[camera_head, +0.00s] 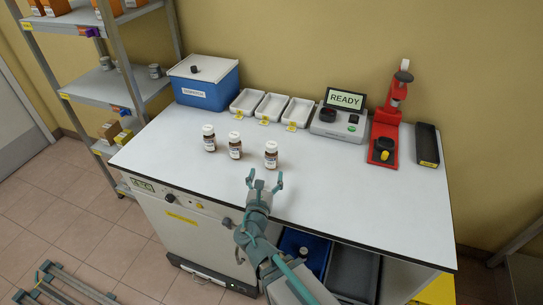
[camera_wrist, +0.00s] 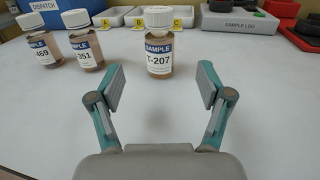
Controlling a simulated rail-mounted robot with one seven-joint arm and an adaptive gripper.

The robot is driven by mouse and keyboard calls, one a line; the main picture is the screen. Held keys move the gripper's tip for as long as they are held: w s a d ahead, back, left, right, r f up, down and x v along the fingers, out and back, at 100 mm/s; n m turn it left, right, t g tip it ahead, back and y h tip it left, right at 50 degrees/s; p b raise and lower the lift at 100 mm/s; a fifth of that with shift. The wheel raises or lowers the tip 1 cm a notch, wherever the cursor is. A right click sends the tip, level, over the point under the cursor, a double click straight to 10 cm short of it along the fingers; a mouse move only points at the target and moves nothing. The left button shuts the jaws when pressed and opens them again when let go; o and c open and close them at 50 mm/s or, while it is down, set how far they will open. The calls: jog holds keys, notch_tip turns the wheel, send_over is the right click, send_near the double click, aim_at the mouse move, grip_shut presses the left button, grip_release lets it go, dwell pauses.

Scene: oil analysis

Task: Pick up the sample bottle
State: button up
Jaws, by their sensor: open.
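Three small brown sample bottles with white caps and labels stand upright on the white bench. In the wrist view their labels read T-207 on the right bottle (camera_wrist: 159,45), 351 on the middle bottle (camera_wrist: 84,42) and 469 on the left bottle (camera_wrist: 40,44). In the head view they are the right bottle (camera_head: 271,157), the middle bottle (camera_head: 235,147) and the left bottle (camera_head: 209,140). My gripper (camera_head: 265,180) is open and empty, low over the bench's front part. In the wrist view my gripper (camera_wrist: 160,88) has its fingers spread, with the T-207 bottle beyond the gap between them.
Behind the bottles are a blue DISPATCH box (camera_head: 203,86), white trays with yellow tags (camera_head: 270,106), a device reading READY (camera_head: 339,117) and a red press-like stand (camera_head: 385,130). A black tray (camera_head: 427,144) lies far right. The white bench (camera_head: 340,190) is clear right of the bottles.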

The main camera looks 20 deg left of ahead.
aim_at(270, 158)
jog(key=b, duration=0.1)
jog(key=w+b, duration=0.1)
jog(key=b, duration=0.1)
jog(key=shift+w+a+f, duration=0.15)
jog(key=shift+w+f, duration=0.05)
jog(key=shift+f, duration=0.2)
jog(key=w+b, duration=0.1)
jog(key=b, duration=0.2)
jog(key=shift+a+r, duration=0.1)
jog(key=shift+w+a+r+p, duration=0.1)
jog(key=shift+w+r+p, duration=0.1)
jog(key=shift+w, duration=0.35)
jog(key=shift+w+a+r+p, duration=0.1)
jog(key=shift+w+r, duration=0.05)
jog(key=shift+w, duration=0.4)
jog(key=shift+w+a+p, duration=0.2)
jog(key=shift+w+p, duration=0.2)
jog(key=shift+w, duration=1.1)
jog(key=shift+w+a+p, duration=0.2)
jog(key=shift+w+p, duration=0.2)
jog(key=shift+w, duration=1.05)
jog(key=shift+c, duration=0.2)
jog(key=c, duration=1.3)
jog(key=shift+r, duration=0.1)
